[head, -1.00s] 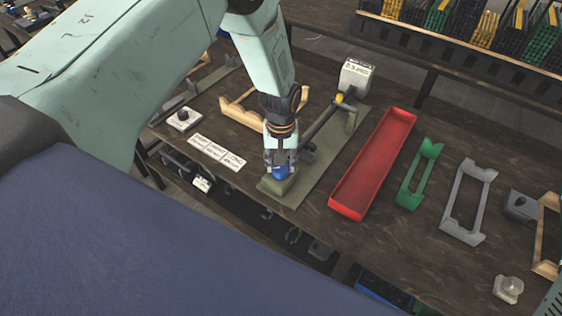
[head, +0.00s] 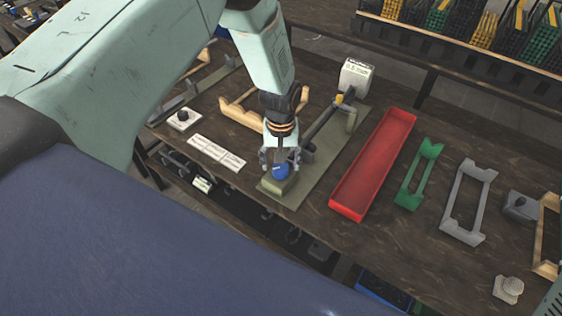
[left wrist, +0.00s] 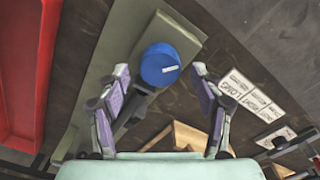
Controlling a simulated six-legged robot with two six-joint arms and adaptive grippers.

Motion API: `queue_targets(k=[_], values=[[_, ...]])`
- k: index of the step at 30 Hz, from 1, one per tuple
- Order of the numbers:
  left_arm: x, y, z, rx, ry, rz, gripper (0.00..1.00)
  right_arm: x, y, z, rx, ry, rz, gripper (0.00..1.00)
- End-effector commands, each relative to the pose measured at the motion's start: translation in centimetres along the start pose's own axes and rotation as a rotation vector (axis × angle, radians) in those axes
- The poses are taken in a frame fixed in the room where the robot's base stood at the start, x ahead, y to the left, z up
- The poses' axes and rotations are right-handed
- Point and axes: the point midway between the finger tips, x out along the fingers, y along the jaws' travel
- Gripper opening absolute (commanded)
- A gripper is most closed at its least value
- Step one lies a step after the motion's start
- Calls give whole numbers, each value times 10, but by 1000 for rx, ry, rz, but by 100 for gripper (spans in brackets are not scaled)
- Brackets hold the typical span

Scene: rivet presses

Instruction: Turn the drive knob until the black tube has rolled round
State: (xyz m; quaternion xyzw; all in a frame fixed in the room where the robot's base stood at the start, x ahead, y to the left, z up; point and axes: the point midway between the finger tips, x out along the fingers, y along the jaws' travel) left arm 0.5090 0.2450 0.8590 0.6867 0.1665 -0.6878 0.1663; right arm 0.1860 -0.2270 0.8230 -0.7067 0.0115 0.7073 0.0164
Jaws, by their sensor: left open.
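The blue drive knob (head: 280,171) sits on the near end of an olive-green fixture (head: 305,180). It also shows in the left wrist view (left wrist: 160,66), with a white line on its face lying nearly level. The black tube (head: 321,119) runs back from the knob end, with a yellow mark near its far end; the wrist view shows only part of it, behind the knob. My left gripper (head: 280,157) is open above the knob. In the wrist view its fingers stand apart to either side of the knob, with gaps visible. My right gripper is not in view.
A labelled grey block (head: 356,75) stands at the fixture's far end. A red tray (head: 345,205) lies right of it, then a green cradle (head: 417,178) and a grey cradle (head: 468,202). White labels (head: 217,152) and a wooden cradle (head: 240,110) lie to the left.

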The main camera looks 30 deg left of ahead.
Motion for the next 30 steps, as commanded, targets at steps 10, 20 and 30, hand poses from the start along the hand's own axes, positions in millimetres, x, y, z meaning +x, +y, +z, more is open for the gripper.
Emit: queue_targets(k=[10,20,30], values=[[-68,1,-2,-1,5,3,66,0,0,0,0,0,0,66],[-111,0,-1,-1,3,2,66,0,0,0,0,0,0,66],[-115,0,-1,-1,2,1,66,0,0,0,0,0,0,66]])
